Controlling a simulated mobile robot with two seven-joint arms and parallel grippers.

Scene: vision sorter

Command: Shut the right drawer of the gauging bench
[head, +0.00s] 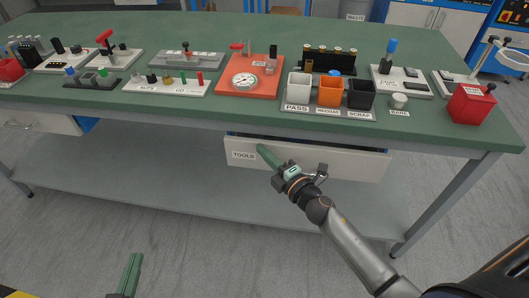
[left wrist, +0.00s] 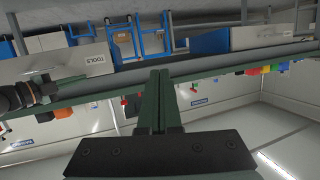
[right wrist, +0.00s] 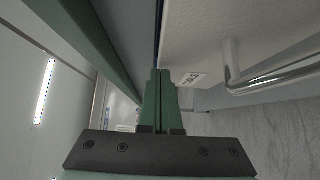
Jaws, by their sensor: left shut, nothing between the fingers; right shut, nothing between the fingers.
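The right drawer (head: 350,160) of the gauging bench has a pale front labelled TOOLS. It stands partly open, with a dark gap showing behind its top edge. In the right wrist view its front (right wrist: 200,35) fills the upper right, with a bar handle (right wrist: 275,75). My right gripper (head: 262,149) is shut and empty at the drawer front, beside the label; I cannot tell whether the fingertips touch. It also shows in the right wrist view (right wrist: 160,73). My left gripper (head: 134,258) is shut and empty, low in front of the bench, well away from the drawer.
The green bench top (head: 215,115) holds gauges, blocks and three bins above the drawer. A left drawer (head: 40,122) sits under the bench at the left. A grey lower shelf (head: 150,187) runs below. The floor in front is clear.

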